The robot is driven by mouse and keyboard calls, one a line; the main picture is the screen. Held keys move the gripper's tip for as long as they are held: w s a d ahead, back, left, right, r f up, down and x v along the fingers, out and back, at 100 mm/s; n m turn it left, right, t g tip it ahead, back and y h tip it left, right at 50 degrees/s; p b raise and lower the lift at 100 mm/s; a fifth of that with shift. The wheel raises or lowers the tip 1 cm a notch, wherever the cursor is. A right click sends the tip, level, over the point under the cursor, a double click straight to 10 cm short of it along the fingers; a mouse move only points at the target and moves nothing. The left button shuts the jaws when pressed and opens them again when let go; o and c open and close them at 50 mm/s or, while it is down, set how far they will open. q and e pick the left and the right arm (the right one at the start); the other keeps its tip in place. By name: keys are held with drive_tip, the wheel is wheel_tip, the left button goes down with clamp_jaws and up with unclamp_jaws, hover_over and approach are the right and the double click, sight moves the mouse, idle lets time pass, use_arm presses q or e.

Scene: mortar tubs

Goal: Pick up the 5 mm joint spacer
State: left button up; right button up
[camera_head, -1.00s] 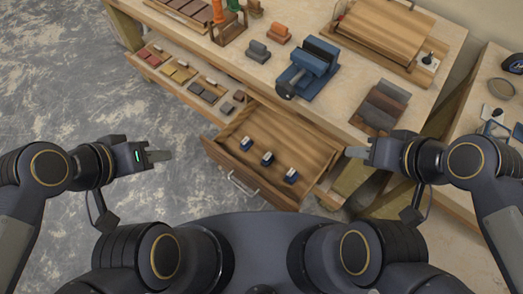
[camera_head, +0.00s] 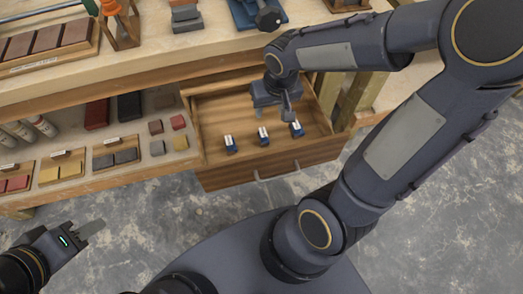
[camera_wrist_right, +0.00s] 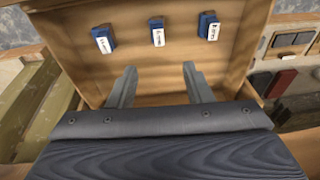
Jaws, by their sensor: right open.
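Three small blue spacers with white labels lie in a row in the open wooden drawer: a left one (camera_head: 230,144), a middle one (camera_head: 263,136) and a right one (camera_head: 297,128). The right wrist view shows the same row, with spacers at left (camera_wrist_right: 103,38), middle (camera_wrist_right: 157,32) and right (camera_wrist_right: 208,26). The label sizes are too small to read. My right gripper (camera_head: 287,105) is over the drawer, beside the row; its parted, empty fingers (camera_wrist_right: 159,72) point toward the middle spacer in the wrist view. My left gripper (camera_head: 90,230) is away from the drawer, over the floor.
The drawer (camera_head: 215,180) is pulled out of the workbench (camera_head: 200,52). Left of it, a shelf (camera_head: 180,160) carries small trays and coloured blocks. The drawer's walls surround the spacers. Bare floor (camera_head: 400,225) lies in front.

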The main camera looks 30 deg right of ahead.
drive_tip(key=b, duration=0.4)
hover_over(263, 133)
drive_tip(key=shift+h, duration=0.3)
drive_tip(key=f, duration=1.1)
drive_tip(key=shift+s+f, duration=0.1)
drive_tip(key=shift+s, duration=0.15)
drive_tip(key=shift+g, duration=0.3)
wheel_tip(263, 133, down, 4)
drive_tip(key=shift+w+f+b, duration=0.1)
drive_tip(key=shift+f+b, duration=0.05)
drive_tip(key=shift+b, duration=0.75)
drive_tip(key=shift+w+f, duration=0.15)
drive_tip(key=shift+f, duration=0.25)
use_arm(q)
wheel_tip(263, 133, down, 8)
use_arm(e)
drive_tip(key=shift+c, duration=0.2)
